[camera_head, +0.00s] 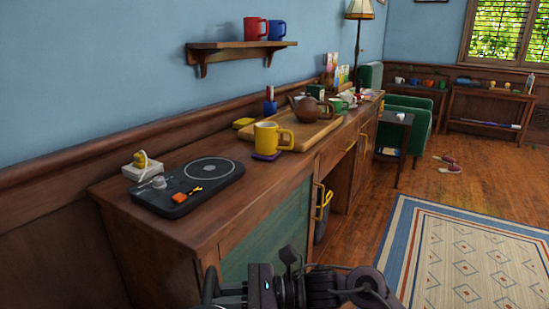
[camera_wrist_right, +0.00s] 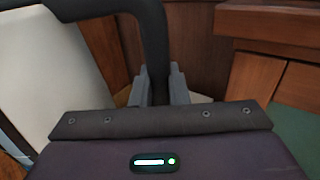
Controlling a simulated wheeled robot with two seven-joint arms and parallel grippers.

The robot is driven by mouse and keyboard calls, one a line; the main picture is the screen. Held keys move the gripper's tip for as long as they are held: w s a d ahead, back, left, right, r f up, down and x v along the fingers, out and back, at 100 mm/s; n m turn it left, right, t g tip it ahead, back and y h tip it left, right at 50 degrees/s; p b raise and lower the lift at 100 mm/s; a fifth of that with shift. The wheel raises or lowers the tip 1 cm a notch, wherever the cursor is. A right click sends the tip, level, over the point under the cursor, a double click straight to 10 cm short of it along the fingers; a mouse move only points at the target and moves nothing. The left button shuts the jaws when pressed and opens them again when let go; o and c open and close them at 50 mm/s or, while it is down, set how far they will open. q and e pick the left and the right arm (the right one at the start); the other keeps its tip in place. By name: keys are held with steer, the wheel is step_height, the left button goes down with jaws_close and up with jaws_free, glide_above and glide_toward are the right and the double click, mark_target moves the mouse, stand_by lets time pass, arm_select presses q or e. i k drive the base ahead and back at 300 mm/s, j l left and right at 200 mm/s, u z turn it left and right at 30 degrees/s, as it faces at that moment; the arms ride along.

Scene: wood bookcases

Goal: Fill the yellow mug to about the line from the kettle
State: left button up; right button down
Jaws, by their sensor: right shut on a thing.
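The yellow mug (camera_head: 266,138) stands upright on a purple coaster (camera_head: 267,156) on the wooden sideboard, its handle to the right. No line on it can be made out, and its inside is hidden. My right gripper (camera_head: 232,290) is at the bottom edge of the head view, in front of the sideboard. In the right wrist view my right gripper (camera_wrist_right: 158,90) is shut on the dark curved handle (camera_wrist_right: 152,40) of the kettle. The kettle's pale body (camera_wrist_right: 60,75) fills the left of that view; its spout is not seen. My left gripper is not in view.
A black hot plate (camera_head: 185,185) lies at the sideboard's near end beside a white socket box (camera_head: 142,172). A brown teapot (camera_head: 306,108) stands on a wooden tray (camera_head: 320,127) right behind the mug. A shelf (camera_head: 240,45) with red and blue mugs hangs above.

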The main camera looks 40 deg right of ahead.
mark_target(266, 132)
steer(key=l+u, duration=0.15)
steer(key=l, duration=1)
steer(key=k+l+u, duration=0.2)
steer(key=l, duration=0.9)
steer(key=i, duration=0.1)
